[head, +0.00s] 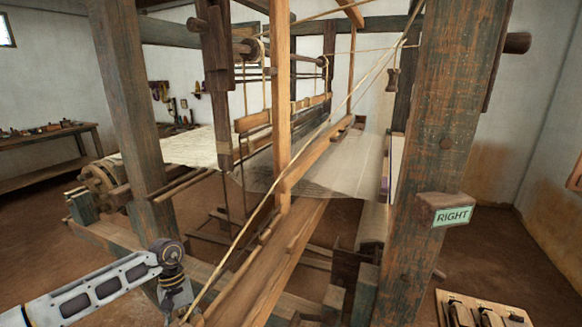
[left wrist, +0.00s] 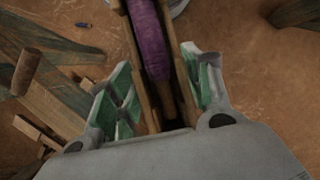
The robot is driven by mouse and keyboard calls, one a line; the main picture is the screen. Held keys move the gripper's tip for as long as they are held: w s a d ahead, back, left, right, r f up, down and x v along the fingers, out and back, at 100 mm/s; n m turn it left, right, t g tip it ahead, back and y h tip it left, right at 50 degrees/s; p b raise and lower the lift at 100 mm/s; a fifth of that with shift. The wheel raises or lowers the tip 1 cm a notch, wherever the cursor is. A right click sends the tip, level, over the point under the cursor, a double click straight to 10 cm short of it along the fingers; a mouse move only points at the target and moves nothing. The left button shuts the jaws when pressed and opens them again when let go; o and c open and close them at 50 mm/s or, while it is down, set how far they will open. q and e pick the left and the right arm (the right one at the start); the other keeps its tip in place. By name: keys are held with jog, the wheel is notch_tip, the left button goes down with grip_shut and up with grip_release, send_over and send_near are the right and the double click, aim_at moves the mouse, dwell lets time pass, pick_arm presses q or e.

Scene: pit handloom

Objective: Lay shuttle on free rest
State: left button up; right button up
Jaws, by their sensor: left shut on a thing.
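My left gripper (left wrist: 157,62) is shut on the shuttle (left wrist: 149,30), with a green-padded finger on each side of it in the left wrist view. The shuttle is a long wooden frame around a purple yarn bobbin, and its far end runs out of the top of that view. In the head view my left wrist is low at the left centre, in front of the loom; its fingers and the shuttle cannot be made out there. A pale board (head: 529,322) at the lower right bears dark wooden pieces; I cannot tell whether it is the rest. My right gripper is not in view.
The loom's thick front post (head: 433,150) stands at the right, with a block and a RIGHT sign (head: 453,217) on it. A slanting cord and beams (head: 270,265) cross the middle. A workbench (head: 45,140) stands at the far left.

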pick_arm(q)
jog(key=d+m+y, duration=0.2)
jog(key=d+m, duration=0.4)
jog(key=d, duration=0.1)
jog(key=shift+w+g, duration=0.3)
dwell(0.6)
